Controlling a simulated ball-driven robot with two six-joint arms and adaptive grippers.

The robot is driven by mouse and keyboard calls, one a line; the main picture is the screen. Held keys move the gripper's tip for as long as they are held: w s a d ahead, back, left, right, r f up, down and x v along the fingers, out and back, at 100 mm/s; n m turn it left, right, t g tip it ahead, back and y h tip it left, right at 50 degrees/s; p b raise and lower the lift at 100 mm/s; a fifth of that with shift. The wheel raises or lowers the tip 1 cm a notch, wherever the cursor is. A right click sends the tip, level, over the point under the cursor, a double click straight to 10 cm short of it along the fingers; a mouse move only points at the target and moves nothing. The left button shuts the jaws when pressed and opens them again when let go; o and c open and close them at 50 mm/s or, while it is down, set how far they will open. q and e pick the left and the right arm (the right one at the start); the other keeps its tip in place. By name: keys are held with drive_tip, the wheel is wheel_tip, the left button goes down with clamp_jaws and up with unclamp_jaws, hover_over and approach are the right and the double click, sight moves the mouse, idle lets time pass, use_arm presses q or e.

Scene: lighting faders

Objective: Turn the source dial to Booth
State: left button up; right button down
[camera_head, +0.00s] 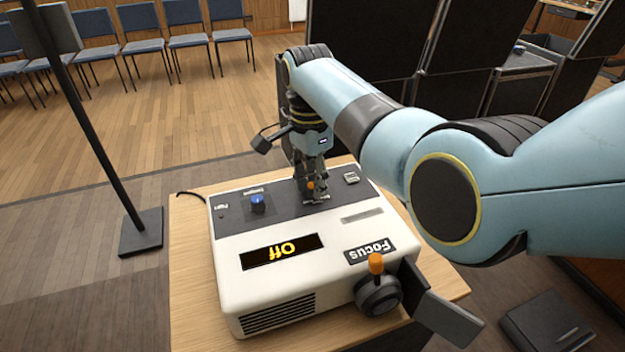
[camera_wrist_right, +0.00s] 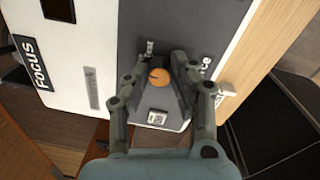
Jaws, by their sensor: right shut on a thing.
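A white projector-like unit (camera_head: 270,290) with a grey control strip stands on a wooden table. Its display (camera_head: 283,252) reads "Off", upside down in the head view. My right gripper (camera_head: 314,192) reaches down onto the grey strip. In the right wrist view its two fingers (camera_wrist_right: 160,68) are shut around a dial with an orange top (camera_wrist_right: 159,76). Part of a label ending in "rce" (camera_wrist_right: 206,68) shows beside the right finger. The fingers hide much of the dial and its markings. My left gripper is out of view.
A blue knob (camera_head: 258,204) stands on the same strip, left of the gripper. A black focus knob with an orange peg (camera_head: 376,264) sticks out at the unit's near right. A black stand (camera_head: 141,232) is left of the table (camera_head: 190,300). Dark panels (camera_head: 375,45) rise behind my arm.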

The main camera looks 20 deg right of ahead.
drive_tip(key=n+p, duration=0.3)
drive_tip(key=shift+r+n, duration=0.2)
drive_tip(key=shift+n, duration=0.1)
drive_tip(key=shift+n+p, duration=0.8)
drive_tip(key=shift+n, duration=0.4)
drive_tip(key=shift+f+n+p, duration=0.1)
drive_tip(key=shift+n+p, duration=0.55)
drive_tip(key=shift+n, duration=0.75)
drive_tip(key=c, duration=1.1)
unclamp_jaws()
drive_tip(key=shift+f, duration=0.1)
